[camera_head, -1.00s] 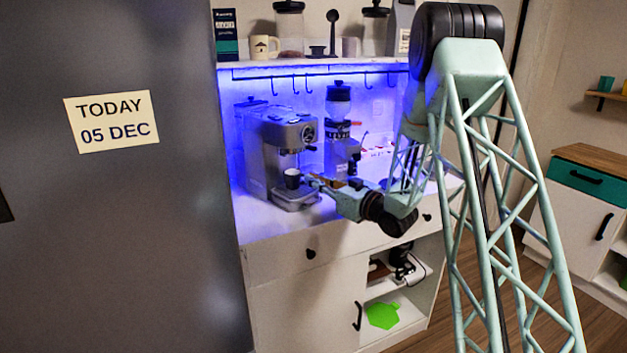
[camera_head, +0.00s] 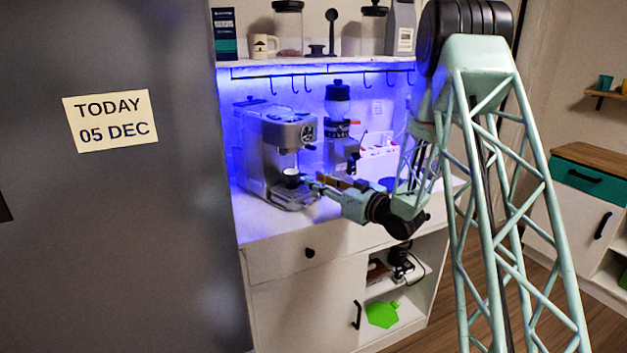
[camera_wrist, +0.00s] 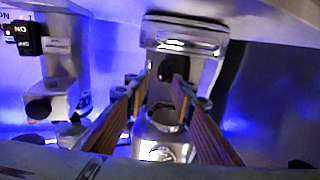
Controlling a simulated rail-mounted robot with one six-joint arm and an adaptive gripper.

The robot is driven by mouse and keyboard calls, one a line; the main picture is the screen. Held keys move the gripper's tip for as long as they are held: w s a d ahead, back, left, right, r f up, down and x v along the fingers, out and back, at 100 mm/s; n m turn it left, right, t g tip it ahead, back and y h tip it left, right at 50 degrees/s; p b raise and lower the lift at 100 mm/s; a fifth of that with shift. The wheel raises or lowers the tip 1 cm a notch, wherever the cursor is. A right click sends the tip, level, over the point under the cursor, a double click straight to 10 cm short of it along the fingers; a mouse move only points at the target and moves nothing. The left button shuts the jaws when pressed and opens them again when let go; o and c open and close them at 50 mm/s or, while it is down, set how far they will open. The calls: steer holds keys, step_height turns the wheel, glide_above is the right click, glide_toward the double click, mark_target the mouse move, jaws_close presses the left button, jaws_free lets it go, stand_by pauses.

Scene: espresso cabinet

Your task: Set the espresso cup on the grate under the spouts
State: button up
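The small espresso cup (camera_head: 291,178) is at the front of the silver espresso machine (camera_head: 288,130), below its spouts and over the grate (camera_head: 296,196). It looks upright, with its dark inside showing; contact with the grate is too small to make out. My gripper (camera_head: 310,181) is level with the cup, close on its right side. In the wrist view, the two brown-faced fingers of my gripper (camera_wrist: 159,92) stand apart. A small round shape (camera_wrist: 166,116), possibly the cup, shows between them with gaps on both sides. The machine front (camera_wrist: 184,40) is behind.
A grinder (camera_head: 338,130) stands right of the machine, close to my arm. A shelf (camera_head: 300,63) with hooks (camera_head: 295,85) runs above. The white counter (camera_head: 262,222) is clear in front of the machine. A grey panel with a date note (camera_head: 110,120) fills the left.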

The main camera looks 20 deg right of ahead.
steer(key=v, duration=0.9)
steer(key=shift+s, duration=0.3)
steer(key=shift+d, duration=0.1)
steer(key=shift+r, duration=0.15)
steer(key=shift+r+g+h, duration=0.8)
steer(key=shift+r+h, duration=1.7)
steer(key=shift+r, duration=0.5)
steer(key=s+r+m+g+h, duration=0.25)
steer(key=s+r, duration=0.25)
steer(key=s, duration=0.6)
steer(key=s+r+m+g+h, duration=0.2)
steer(key=s+r+h, duration=0.15)
steer(key=s, duration=0.75)
steer(key=s+a+g+y, duration=0.1)
steer(key=s+a, duration=0.4)
steer(key=s, duration=1.3)
steer(key=s+a+m+g+y, duration=0.1)
steer(key=s+a+g, duration=0.3)
steer(key=s, duration=1.4)
steer(key=shift+a+g+p, duration=0.35)
steer(key=shift+a, duration=0.1)
